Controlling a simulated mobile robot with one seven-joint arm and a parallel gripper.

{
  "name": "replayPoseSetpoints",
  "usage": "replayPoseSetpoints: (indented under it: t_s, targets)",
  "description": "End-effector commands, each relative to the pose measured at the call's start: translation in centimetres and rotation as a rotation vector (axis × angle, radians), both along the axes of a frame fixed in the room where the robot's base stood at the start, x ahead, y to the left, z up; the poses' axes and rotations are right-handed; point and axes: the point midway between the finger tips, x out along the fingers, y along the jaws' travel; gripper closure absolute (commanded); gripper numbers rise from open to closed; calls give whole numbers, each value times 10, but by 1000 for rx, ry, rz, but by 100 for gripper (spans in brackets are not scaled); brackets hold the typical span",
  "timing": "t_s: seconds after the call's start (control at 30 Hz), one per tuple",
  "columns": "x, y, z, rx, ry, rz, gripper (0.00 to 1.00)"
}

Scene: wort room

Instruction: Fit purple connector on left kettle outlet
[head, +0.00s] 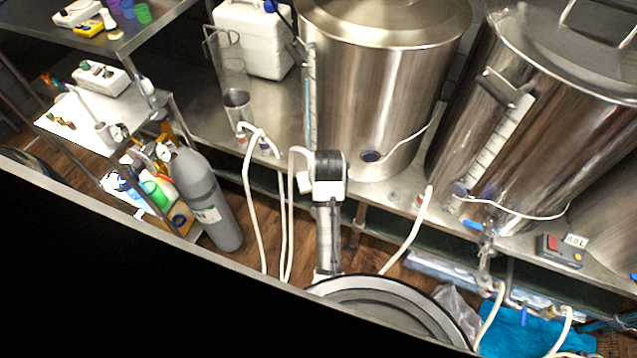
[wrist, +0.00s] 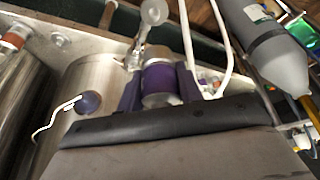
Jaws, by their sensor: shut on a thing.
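The left kettle (head: 370,100) is a tall steel pot on the steel bench. My gripper (head: 328,165) is in front of its lower left side and hides its outlet in the head view. In the wrist view my gripper (wrist: 160,88) is shut on a purple connector (wrist: 160,78), a banded cylinder held between the two dark fingers. A shiny metal fitting (wrist: 135,55), apparently the kettle's valve, is right beside the connector. I cannot tell whether the two touch. A white hose (head: 292,215) hangs down just left of my gripper.
A round blue-purple probe (head: 370,156) with a white cable sits on the left kettle's wall. A second kettle (head: 530,110) stands to the right. A red-ended hose (head: 424,198) hangs at the bench edge. A gas cylinder (head: 205,195) stands left; an open vessel (head: 395,305) is below.

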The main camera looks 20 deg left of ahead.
Motion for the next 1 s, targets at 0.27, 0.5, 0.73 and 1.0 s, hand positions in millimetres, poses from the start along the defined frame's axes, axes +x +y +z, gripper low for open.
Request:
replayPoseSetpoints:
  t_s: [0.27, 0.5, 0.73, 1.0]
  targets:
    - [0, 0, -15, 0, 2, 0, 91]
    - [0, 0, -43, -1, 3, 0, 91]
    - [0, 0, -66, 0, 0, 0, 91]
    - [0, 0, -73, 0, 0, 0, 91]
